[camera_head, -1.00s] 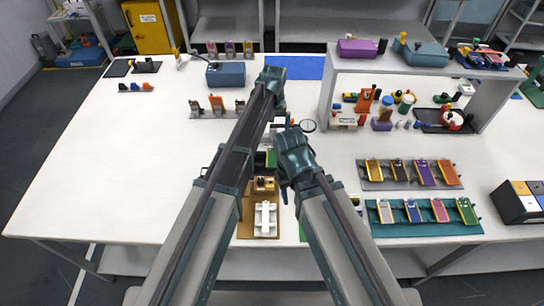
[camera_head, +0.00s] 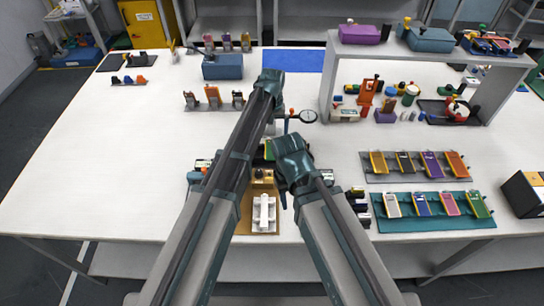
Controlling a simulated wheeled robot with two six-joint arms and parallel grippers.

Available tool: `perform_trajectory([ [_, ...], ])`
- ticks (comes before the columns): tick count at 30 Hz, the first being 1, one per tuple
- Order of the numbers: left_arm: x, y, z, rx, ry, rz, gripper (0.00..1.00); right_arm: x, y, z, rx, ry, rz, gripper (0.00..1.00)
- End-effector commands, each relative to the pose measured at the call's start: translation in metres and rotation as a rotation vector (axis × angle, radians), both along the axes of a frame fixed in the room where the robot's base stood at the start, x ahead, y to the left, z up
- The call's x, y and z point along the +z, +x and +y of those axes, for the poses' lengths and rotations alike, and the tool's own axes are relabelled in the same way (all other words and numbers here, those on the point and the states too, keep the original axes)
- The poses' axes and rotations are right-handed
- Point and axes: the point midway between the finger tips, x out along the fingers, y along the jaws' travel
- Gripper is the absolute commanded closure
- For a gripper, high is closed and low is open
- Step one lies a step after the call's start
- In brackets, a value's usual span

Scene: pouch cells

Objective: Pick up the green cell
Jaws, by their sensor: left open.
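The green cell (camera_head: 477,206) lies tilted at the right end of the teal rack (camera_head: 440,226) at the front right of the table, beside pink, blue and white cells. My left gripper (camera_head: 271,128) is over the middle of the table, far left of the green cell. It is open; its fingers are small and partly hidden by my arm. My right gripper (camera_head: 285,198) is low beside the tan fixture at the front middle, left of the teal rack. Its fingers are mostly hidden behind my own arm, so its opening cannot be seen.
A grey rack (camera_head: 373,176) with yellow, purple and orange cells stands just behind the teal rack. A black box (camera_head: 522,196) stands to the right. A white shelf (camera_head: 500,75) covers the back right. The tan fixture (camera_head: 243,222) is between my arms.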

Motion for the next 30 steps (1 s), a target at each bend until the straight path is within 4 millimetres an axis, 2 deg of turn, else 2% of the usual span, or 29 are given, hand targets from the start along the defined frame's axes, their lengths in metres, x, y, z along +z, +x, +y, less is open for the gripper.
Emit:
perform_trajectory([
  [1,-0.009,0.000,0.000,0.000,0.000,0.000,0.00,-0.009,0.000,0.000,0.000,0.000,0.000,0.50],
  [11,-0.014,-0.001,0.000,0.000,0.000,0.000,0.00,-0.014,0.000,0.000,0.000,0.000,0.000,0.50],
  [24,-0.061,-0.006,0.001,0.000,0.000,0.000,0.00,-0.061,0.000,0.000,0.000,0.000,0.000,0.50],
  [30,-0.060,-0.006,0.001,0.000,0.000,0.000,0.00,-0.060,0.000,0.000,0.000,0.000,0.000,0.50],
])
